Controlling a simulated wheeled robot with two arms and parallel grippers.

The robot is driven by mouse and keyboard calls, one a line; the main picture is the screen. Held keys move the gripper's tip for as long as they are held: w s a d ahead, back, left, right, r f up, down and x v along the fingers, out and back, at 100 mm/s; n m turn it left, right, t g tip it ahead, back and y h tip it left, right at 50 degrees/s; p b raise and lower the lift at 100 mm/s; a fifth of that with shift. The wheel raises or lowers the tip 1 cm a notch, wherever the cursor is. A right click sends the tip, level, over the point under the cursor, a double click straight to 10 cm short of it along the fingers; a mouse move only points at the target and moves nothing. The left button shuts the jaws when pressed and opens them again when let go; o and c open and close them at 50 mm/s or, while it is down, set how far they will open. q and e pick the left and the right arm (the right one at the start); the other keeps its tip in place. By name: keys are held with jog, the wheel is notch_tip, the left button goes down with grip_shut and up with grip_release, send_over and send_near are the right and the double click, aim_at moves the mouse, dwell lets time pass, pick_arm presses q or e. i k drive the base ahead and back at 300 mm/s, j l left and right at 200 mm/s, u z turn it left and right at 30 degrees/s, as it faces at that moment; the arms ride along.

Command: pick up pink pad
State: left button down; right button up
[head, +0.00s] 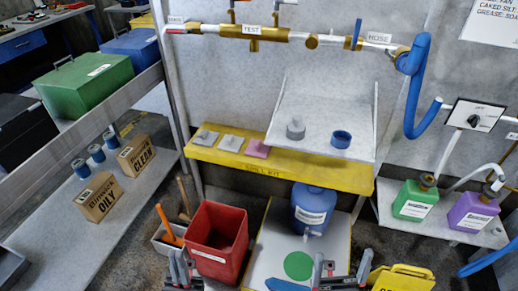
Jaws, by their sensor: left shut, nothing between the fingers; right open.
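The pink pad (257,148) lies flat on the yellow shelf (340,178), at the right end of a row with two grey pads (231,143). Its upper side is uncovered, and neither gripper touches it. My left gripper (183,264) is low at the bottom edge, in front of the red bin, shut and empty. My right gripper (341,267) is low at the bottom edge, right of the green disc, open and empty. Both grippers are well below and nearer than the shelf.
A tilted grey tray (345,110) holding a grey part and a blue ring (341,139) stands right of the pad. The red bin (217,240) and blue jug (312,208) stand below the shelf. A pipe (230,31) runs above. Space over the pads looks clear.

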aim_at(255, 148)
jog(key=i+j, duration=0.1)
jog(key=j, duration=0.2)
jog(key=i+j, duration=0.1)
jog(key=j, duration=0.2)
jog(key=i+j, duration=0.1)
jog(key=j, duration=0.2)
jog(key=i+j, duration=0.2)
jog(key=j, duration=0.15)
jog(key=i+j, duration=0.15)
jog(key=j, duration=0.15)
jog(key=i+j, duration=0.2)
jog(key=j, duration=0.15)
jog(key=i+j, duration=0.15)
jog(key=j, duration=0.15)
jog(key=i+j+z, duration=0.1)
jog(key=j, duration=0.25)
jog(key=i+l, duration=0.2)
jog(key=i, duration=0.1)
